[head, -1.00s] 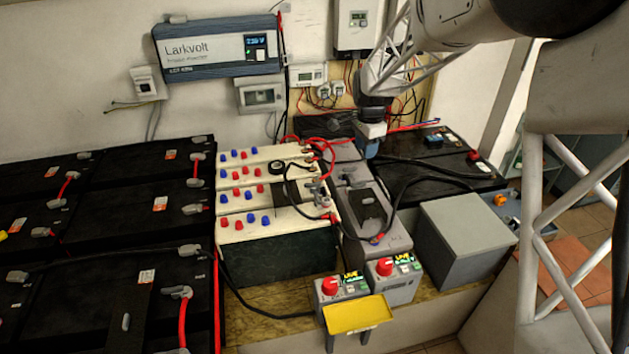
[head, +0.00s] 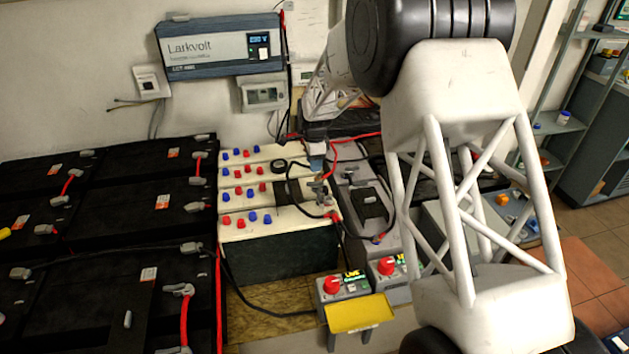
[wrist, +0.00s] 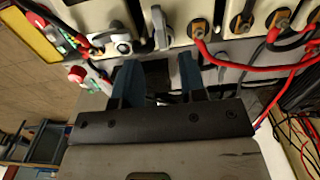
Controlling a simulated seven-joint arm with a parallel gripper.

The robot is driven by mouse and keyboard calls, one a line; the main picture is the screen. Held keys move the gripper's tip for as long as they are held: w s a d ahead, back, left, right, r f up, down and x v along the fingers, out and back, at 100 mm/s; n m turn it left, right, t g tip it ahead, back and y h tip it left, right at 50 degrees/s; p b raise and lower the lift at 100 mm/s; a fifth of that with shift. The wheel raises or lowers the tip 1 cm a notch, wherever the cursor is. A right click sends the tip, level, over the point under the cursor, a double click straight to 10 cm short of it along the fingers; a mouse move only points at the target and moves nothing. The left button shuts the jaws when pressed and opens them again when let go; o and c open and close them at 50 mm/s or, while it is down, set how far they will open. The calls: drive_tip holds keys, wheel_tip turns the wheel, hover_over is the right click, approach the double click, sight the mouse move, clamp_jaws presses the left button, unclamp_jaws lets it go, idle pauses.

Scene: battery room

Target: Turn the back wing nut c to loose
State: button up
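In the wrist view, the two blue fingers of my gripper (wrist: 158,78) are apart with nothing between them. Beyond them is the edge of the cream batteries (wrist: 145,15). A grey wing-shaped piece (wrist: 161,28) stands there upright, and a rounder grey fitting (wrist: 120,40) sits to its left. Several brass terminals (wrist: 200,28) with cables are to the right. No letter is readable, so I cannot tell which piece is wing nut c. In the head view, grey fittings (head: 318,188) show on the right side of the cream batteries. My gripper is small and mostly hidden there.
Red-knobbed switches (head: 332,286) and a yellow plate (head: 358,313) stand in front. Black batteries (head: 100,240) fill the left. A wall inverter (head: 220,46) hangs behind.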

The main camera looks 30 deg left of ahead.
sight(315, 182)
drive_tip(key=shift+f, duration=0.15)
drive_tip(key=shift+f, duration=3.8)
clamp_jaws()
